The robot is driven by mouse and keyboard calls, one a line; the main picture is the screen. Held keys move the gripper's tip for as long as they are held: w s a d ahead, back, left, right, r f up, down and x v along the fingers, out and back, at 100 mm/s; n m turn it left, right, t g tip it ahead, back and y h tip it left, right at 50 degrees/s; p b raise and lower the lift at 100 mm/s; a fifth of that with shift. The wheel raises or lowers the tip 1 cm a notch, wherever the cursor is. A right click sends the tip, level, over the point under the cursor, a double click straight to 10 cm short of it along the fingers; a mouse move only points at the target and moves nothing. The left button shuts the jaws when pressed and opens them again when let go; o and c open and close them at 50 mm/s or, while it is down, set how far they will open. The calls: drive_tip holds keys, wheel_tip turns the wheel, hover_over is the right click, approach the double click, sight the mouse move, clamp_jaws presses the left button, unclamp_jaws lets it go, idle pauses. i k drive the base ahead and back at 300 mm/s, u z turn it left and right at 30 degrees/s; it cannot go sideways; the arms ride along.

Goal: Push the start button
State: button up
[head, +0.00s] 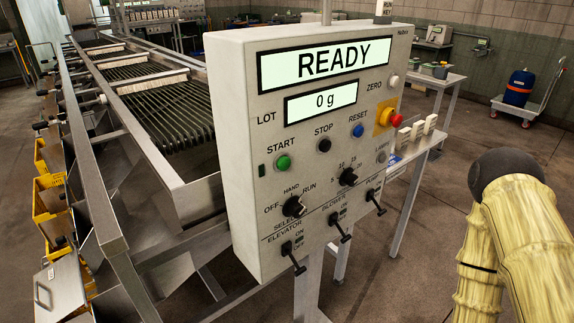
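The start button (283,162) is a round green button under the word START on the left part of the grey control panel (240,90). A black stop button (324,145) and a blue reset button (358,130) sit to the right of the green one. Nothing covers the green button. My arm shows at the lower right in a pale yellow cover, well apart from the panel. My gripper is not in view.
A red emergency knob (397,120) on yellow sticks out at the panel's right. The selector knob (293,207), a second knob (348,176) and lever switches (293,258) project below the buttons. The roller sizer (160,105) stands behind left.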

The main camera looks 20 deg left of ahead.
sight(285, 163)
drive_tip(key=z, duration=2.8)
drive_tip(key=k, duration=1.95)
drive_tip(key=u, duration=1.6)
